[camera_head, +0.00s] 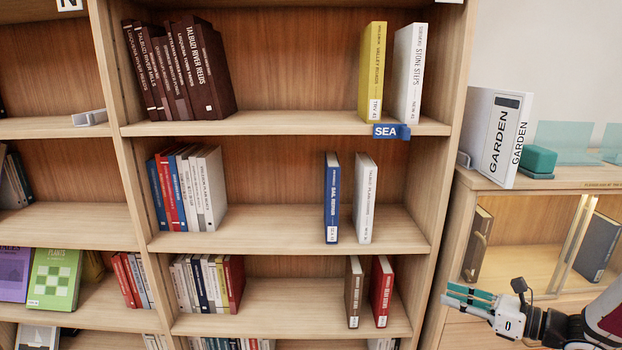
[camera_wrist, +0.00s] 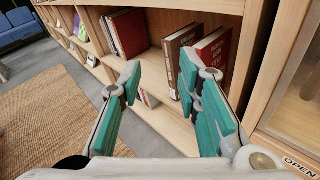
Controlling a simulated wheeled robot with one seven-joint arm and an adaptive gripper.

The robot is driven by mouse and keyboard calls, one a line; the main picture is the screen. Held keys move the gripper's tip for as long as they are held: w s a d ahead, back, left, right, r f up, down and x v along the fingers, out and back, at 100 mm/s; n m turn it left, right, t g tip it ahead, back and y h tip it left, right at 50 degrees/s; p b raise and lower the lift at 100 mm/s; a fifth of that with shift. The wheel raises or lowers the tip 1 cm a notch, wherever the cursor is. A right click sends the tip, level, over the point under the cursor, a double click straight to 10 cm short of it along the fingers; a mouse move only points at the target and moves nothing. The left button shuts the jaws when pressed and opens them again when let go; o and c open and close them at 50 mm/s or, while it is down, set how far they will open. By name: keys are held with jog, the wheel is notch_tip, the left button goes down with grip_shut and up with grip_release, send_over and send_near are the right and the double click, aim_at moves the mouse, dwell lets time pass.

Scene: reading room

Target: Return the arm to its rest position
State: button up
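My gripper (camera_head: 468,300) is at the lower right in the head view, in front of the cabinet beside the bookshelf. In the wrist view my gripper (camera_wrist: 165,100) has its two teal-padded fingers spread apart with nothing between them. It is open and empty. My arm reaches in from the right edge of the head view. The fingers point toward the lower shelf, where a brown book (camera_wrist: 180,55) and a red book (camera_wrist: 212,58) stand upright. The fingers look apart from both books in the head view.
The bookshelf (camera_head: 290,293) fills the middle, with books on several shelves and a blue SEA label (camera_head: 391,131). A cabinet (camera_head: 530,265) with glass doors stands at right, with a white GARDEN binder (camera_head: 496,135) on top. Open floor (camera_wrist: 88,85) and a woven rug (camera_wrist: 45,115) lie at left.

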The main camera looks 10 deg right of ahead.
jog(key=s+a+r+n+g, duration=0.35)
jog(key=a+r+n, duration=0.2)
jog(key=a, duration=0.25)
jog(key=s+a+r+n+g, duration=0.35)
jog(key=a+n+g, duration=0.2)
jog(key=a, duration=0.35)
jog(key=s+a+r+n+g, duration=0.35)
jog(key=a+r+n, duration=0.2)
jog(key=a, duration=0.25)
jog(key=s+a+r+n+h, duration=0.1)
jog(key=s+r+n+h, duration=0.2)
jog(key=s+n+h, duration=1.05)
jog(key=s+r+t+y+p, duration=0.1)
jog(key=s+r+y+p, duration=0.1)
jog(key=r+p, duration=1)
jog(key=s+r+n+t+y+p, duration=0.1)
jog(key=s+r+p, duration=0.3)
jog(key=r+p, duration=0.9)
jog(key=shift+s+r+t+y, duration=0.25)
jog(key=shift+r+t+y, duration=0.35)
jog(key=shift+r, duration=0.25)
jog(key=shift+d, duration=0.1)
